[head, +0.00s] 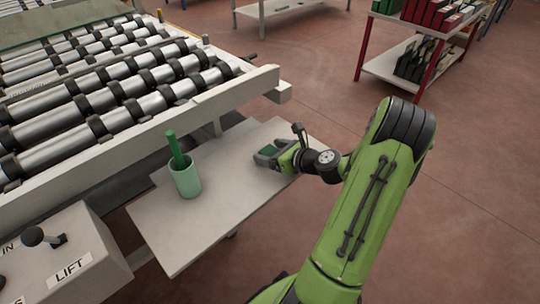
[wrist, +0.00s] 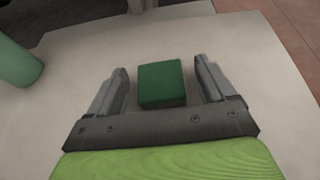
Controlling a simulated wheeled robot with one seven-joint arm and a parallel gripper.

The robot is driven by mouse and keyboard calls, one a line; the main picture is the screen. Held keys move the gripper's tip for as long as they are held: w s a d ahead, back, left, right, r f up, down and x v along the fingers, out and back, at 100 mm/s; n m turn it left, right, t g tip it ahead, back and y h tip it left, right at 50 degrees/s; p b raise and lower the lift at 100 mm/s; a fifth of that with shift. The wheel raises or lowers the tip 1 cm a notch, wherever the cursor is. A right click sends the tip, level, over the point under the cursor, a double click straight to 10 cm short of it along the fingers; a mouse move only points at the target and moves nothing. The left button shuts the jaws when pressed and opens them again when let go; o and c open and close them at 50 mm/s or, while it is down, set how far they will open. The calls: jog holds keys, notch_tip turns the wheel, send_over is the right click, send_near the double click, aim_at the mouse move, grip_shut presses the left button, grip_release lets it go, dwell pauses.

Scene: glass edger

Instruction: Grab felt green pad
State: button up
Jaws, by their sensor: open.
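The green felt pad (wrist: 162,84) is a small dark green block lying on the pale grey side table. In the wrist view it sits between the two fingers of my gripper (wrist: 162,88), with a gap on each side. The fingers are open and hold nothing. In the head view my gripper (head: 266,156) is low over the right part of the table, and the pad (head: 268,150) shows partly between the fingers.
A light green cup (head: 187,180) with a dark green stick stands on the table (head: 190,232), left of my gripper; it also shows in the wrist view (wrist: 15,62). A roller conveyor (head: 120,118) borders the table behind. A LIFT control box (head: 65,262) is at lower left.

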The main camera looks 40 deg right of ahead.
jog(key=c, duration=1)
